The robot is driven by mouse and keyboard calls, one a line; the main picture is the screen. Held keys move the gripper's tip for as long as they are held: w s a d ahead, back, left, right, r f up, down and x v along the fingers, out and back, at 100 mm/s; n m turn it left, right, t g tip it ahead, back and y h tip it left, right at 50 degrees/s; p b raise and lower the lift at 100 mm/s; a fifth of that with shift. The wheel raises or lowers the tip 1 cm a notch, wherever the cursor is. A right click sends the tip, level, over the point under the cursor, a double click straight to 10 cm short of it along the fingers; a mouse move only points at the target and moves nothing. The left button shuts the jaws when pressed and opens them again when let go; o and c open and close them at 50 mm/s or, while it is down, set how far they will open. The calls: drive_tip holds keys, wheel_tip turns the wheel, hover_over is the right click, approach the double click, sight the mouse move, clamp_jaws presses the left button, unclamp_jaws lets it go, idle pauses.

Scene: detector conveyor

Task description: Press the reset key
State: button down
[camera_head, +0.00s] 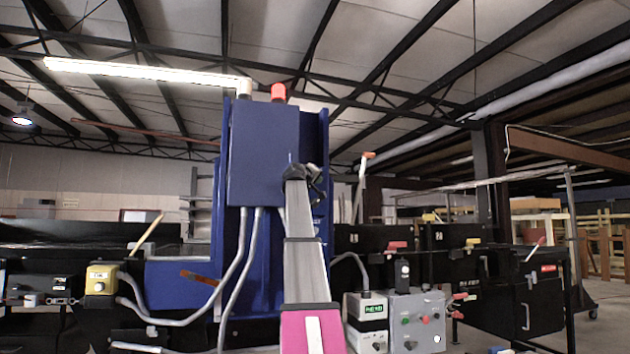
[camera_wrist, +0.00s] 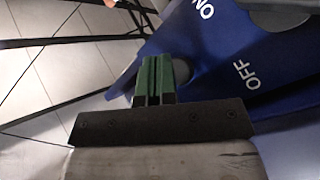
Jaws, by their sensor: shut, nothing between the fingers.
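No part that I can clearly read as a reset key shows. A grey control box (camera_head: 418,335) with small green and red buttons stands right of my arm in the head view. Beside it is a pale box (camera_head: 352,325) with a green label whose text is too small to read surely. My gripper (camera_head: 316,182) is raised in front of the tall blue cabinet (camera_head: 262,160). In the wrist view, my gripper's green fingers (camera_wrist: 153,68) are shut and empty, over a blue panel (camera_wrist: 225,65) marked ON and OFF. A grey rounded part is partly hidden behind the fingers; contact cannot be told.
A yellow box (camera_head: 101,279) sits on the left on dark machinery. Grey conduits (camera_head: 240,270) run down the cabinet front. A red lamp (camera_head: 278,91) tops the cabinet. Black cabinets (camera_head: 455,250) with coloured handles stand on the right. Open space shows above my gripper.

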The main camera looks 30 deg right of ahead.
drive_tip(key=shift+w, duration=0.3)
drive_tip(key=shift+w+d, duration=0.15)
drive_tip(key=shift+w, duration=0.3)
idle(0.8)
idle(0.4)
drive_tip(key=shift+s+a, duration=0.2)
drive_tip(key=shift+s, duration=0.7)
drive_tip(key=s, duration=0.2)
drive_tip(key=s+a, duration=0.1)
drive_tip(key=s, duration=0.1)
drive_tip(key=shift+s+a, duration=0.1)
drive_tip(key=shift+s, duration=0.3)
idle(0.5)
